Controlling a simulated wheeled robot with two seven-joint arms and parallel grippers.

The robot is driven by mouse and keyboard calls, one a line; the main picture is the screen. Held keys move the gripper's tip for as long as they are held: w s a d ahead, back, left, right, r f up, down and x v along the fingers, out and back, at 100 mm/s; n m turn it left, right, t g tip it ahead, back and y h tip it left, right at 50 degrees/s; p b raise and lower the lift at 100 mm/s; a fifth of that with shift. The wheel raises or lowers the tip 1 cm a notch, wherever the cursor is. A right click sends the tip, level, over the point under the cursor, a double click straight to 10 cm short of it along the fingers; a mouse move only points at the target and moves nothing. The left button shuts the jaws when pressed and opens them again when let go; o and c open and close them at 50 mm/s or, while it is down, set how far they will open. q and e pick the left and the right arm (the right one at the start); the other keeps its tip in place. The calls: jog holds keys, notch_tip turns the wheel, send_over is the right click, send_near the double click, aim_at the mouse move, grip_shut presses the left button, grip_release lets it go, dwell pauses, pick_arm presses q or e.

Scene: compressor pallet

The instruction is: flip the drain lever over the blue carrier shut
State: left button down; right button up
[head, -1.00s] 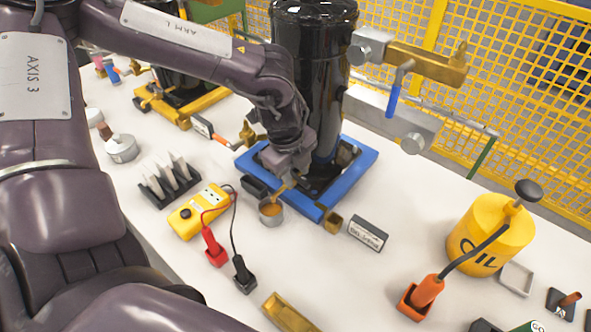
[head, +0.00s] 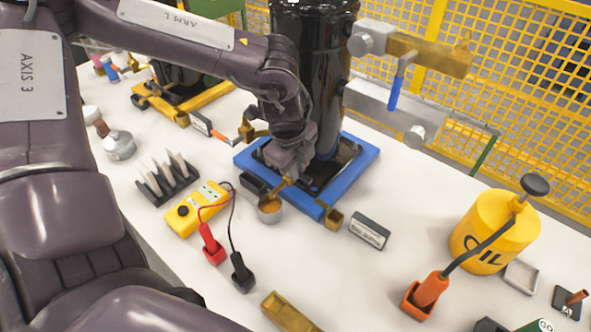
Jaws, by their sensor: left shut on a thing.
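The blue carrier (head: 354,178) is a blue frame on the white bench, with a tall black compressor (head: 321,80) standing on it. My left gripper (head: 287,181) is low at the carrier's left front corner and points down. It is shut on the drain lever, which is mostly hidden by the gripper. A brass drain piece (head: 279,190) shows just below the fingers. A small metal cup (head: 270,212) with amber contents stands under it. Whether the lever stands open or shut cannot be told. My right gripper is not in view.
A yellow meter (head: 196,207) with red and black leads lies left of the cup. A labelled block (head: 369,231) stands to its right. A yellow oil can (head: 491,232) is at the right. A blue-handled valve (head: 397,90) hangs behind. Yellow mesh fence (head: 500,100) closes the back.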

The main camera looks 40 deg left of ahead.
pick_arm(q)
jog(key=c, duration=1.5)
grip_release()
jog(key=shift+s+r, duration=0.25)
jog(key=shift+r, duration=1.05)
jog(key=shift+s+r, duration=0.25)
jog(key=shift+r, duration=1)
jog(key=shift+s+r, duration=0.25)
jog(key=shift+r, duration=1.05)
